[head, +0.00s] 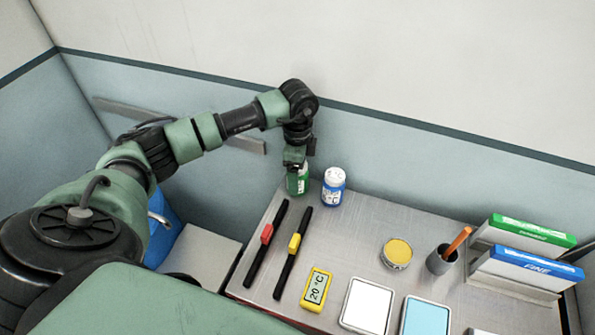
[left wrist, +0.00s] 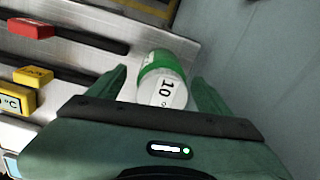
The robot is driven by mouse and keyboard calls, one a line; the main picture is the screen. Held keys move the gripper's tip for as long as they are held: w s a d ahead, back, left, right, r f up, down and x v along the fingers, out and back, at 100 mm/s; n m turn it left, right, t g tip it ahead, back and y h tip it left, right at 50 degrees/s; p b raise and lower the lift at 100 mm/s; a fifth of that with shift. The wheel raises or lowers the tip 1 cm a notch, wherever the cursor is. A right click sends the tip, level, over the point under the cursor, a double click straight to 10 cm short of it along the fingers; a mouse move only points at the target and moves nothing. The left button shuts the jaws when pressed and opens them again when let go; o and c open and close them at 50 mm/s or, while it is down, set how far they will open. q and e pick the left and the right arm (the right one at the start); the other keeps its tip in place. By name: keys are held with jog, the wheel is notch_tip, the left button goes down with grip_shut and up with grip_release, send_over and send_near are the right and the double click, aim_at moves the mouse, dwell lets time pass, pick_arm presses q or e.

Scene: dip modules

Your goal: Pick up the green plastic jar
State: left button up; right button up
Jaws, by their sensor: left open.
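The green plastic jar (head: 297,183) stands at the back left corner of the metal table, partly hidden under my left gripper in the head view. In the left wrist view the green jar (left wrist: 158,62) shows a white lid marked "10" and sits between the two fingers. My left gripper (left wrist: 160,88) is open, with one finger on each side of the jar. In the head view my left gripper (head: 296,160) points down over the jar. My right gripper is not in view.
A blue and white jar (head: 333,188) stands close to the right of the green jar. Two black rods with red (head: 267,233) and yellow (head: 295,243) clips lie in front. A yellow thermometer (head: 316,289) is nearer. The wall is close behind.

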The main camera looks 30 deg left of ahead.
pick_arm(q)
jog(key=shift+w+f, duration=0.15)
jog(key=shift+f, duration=0.8)
jog(key=c, duration=1.7)
jog(key=shift+o, duration=0.2)
